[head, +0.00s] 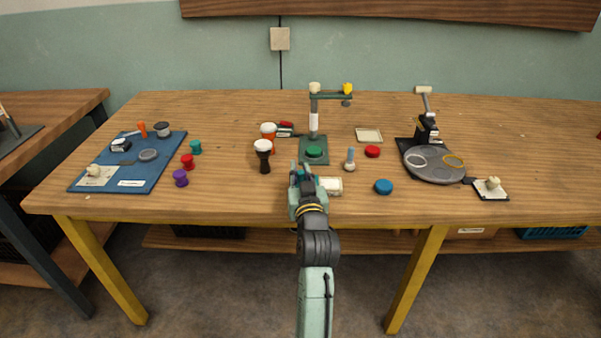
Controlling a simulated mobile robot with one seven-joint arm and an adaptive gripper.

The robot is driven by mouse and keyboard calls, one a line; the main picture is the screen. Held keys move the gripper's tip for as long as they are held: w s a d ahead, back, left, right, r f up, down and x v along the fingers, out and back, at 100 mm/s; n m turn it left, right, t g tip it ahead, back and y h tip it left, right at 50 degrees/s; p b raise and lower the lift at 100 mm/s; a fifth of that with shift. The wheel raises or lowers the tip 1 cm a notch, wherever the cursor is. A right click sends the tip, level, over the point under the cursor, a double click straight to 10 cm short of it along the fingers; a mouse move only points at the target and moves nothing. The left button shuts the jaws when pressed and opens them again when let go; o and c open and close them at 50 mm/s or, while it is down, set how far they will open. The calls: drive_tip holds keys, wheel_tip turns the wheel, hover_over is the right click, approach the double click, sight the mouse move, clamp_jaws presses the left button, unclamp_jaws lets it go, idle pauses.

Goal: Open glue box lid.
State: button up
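My gripper (301,170) is over the front middle of the wooden table, seen from behind, reaching away from me. Its fingertips are small and partly hidden by its own body, so whether it is open or shut is unclear. A small white box-like thing (331,185) lies just right of my gripper, partly behind it. It may be the glue box, but I cannot read a label or make out a lid. A small dark and red item (286,126) lies farther back, left of the green stand; I cannot tell what it is.
A green stand (314,125) rises behind my gripper. Goblet drums (263,155) stand to its left. A blue-tipped bottle (350,159), red disc (372,151) and blue disc (383,187) are right. A blue mat (168,170) lies left; a round grey plate (433,172) stands right.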

drive_tip(key=o, duration=0.5)
drive_tip(key=shift+c, duration=0.2)
drive_tip(key=s+d, duration=0.2)
drive_tip(key=s, duration=1)
